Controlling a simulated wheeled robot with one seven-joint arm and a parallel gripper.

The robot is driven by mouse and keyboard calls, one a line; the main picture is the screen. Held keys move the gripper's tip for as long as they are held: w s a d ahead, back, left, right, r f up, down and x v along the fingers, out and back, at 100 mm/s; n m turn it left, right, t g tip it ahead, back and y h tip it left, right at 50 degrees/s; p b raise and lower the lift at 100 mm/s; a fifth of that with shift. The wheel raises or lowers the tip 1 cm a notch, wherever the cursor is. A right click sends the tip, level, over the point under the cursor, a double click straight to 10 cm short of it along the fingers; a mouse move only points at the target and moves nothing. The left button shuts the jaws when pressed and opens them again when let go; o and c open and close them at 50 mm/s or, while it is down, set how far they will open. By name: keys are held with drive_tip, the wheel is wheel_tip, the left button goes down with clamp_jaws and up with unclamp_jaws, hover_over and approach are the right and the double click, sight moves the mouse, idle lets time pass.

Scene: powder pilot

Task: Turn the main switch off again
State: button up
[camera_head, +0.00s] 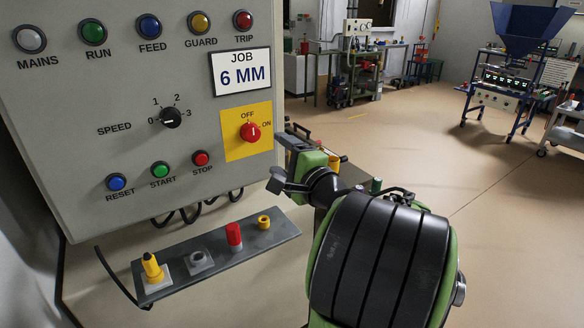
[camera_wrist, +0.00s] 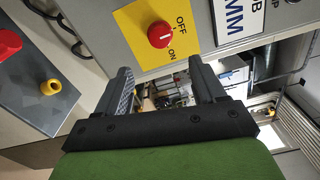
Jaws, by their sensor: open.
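The main switch is a red knob (camera_head: 250,132) on a yellow plate (camera_head: 236,148) marked OFF above and ON to the right, at the panel's lower right. A pale mark on the knob looks about upright, toward OFF, but is small. My gripper (camera_head: 284,158) is beside the panel's right edge, right of the knob and apart from it. In the wrist view my gripper (camera_wrist: 163,84) is open with nothing between its fingers. There the red knob (camera_wrist: 160,34) shows beyond the fingertips, above the gap, with its pointer unclear.
The grey panel (camera_head: 100,100) carries several lamps, a black speed dial (camera_head: 170,117), and reset, start and stop buttons. A shelf (camera_head: 215,258) below holds several small yellow, red and grey parts. The floor (camera_head: 420,150) right of the panel is open.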

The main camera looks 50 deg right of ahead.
drive_tip(key=v, duration=0.4)
drive_tip(key=shift+s, duration=0.1)
drive_tip(key=shift+a, duration=0.1)
drive_tip(key=w+a+f+n+g+y+p, duration=0.1)
drive_tip(key=a+f+n+g+y+p, duration=0.2)
drive_tip(key=a+n, duration=0.65)
drive_tip(key=w+a+n+g+y+p, duration=0.1)
drive_tip(key=a+n+g+y+p, duration=0.4)
drive_tip(key=a, duration=0.7)
drive_tip(key=s+a+n+g+h+p, duration=0.2)
drive_tip(key=s+a+n+g+h, duration=0.1)
drive_tip(key=s+n, duration=0.6)
drive_tip(key=s+a+f, duration=0.1)
drive_tip(key=s, duration=0.3)
drive_tip(key=shift+a+g, duration=0.35)
drive_tip(key=shift+g, duration=0.05)
